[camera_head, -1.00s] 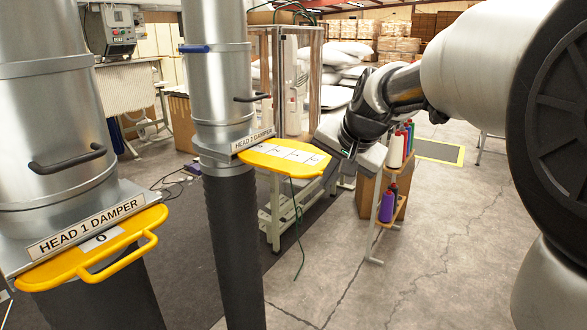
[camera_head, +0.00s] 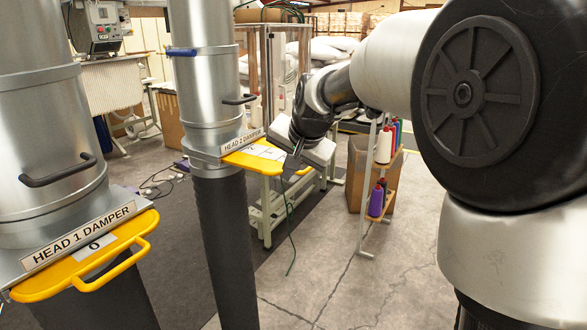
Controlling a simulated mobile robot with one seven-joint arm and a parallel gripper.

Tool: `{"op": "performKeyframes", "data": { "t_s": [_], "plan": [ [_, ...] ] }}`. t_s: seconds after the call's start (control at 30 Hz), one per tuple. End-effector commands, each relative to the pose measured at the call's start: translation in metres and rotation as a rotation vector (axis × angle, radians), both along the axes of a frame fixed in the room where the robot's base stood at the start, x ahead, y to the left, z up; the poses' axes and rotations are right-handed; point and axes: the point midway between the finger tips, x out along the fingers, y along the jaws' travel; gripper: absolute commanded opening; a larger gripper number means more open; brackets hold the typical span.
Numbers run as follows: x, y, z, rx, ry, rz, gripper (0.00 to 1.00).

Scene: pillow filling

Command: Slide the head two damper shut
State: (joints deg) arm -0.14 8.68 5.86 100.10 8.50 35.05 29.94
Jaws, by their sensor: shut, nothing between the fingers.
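The head two damper is a yellow slide plate (camera_head: 240,161) with white markings, under the "HEAD 2 DAMPER" label (camera_head: 243,140) on the rear silver duct (camera_head: 205,85). Part of the plate sticks out to the right of the duct. My gripper (camera_head: 291,172) is shut and empty at the plate's right end, fingers pointing down. It hides part of that end, and I cannot tell whether it touches the plate.
The head one damper (camera_head: 100,262), also yellow, has a looped handle and a "0" mark at the front left. A thread rack (camera_head: 383,185) with several spools stands right of my gripper. A cardboard box (camera_head: 357,170) is behind it. Concrete floor is clear in front.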

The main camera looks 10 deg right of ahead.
Motion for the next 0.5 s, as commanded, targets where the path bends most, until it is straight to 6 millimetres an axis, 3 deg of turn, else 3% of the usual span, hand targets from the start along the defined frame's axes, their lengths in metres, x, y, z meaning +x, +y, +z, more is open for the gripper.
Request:
{"op": "performKeyframes", "data": {
  "t_s": [0.03,0.2,0.5],
  "plan": [
    [0.009,0.016,0.005,0.001,0.001,0.009,0.0],
    [0.036,0.054,0.004,0.001,0.0,0.01,0.0],
    [0.07,0.1,0.003,0.002,-0.002,0.006,0.0]
  ]
}}
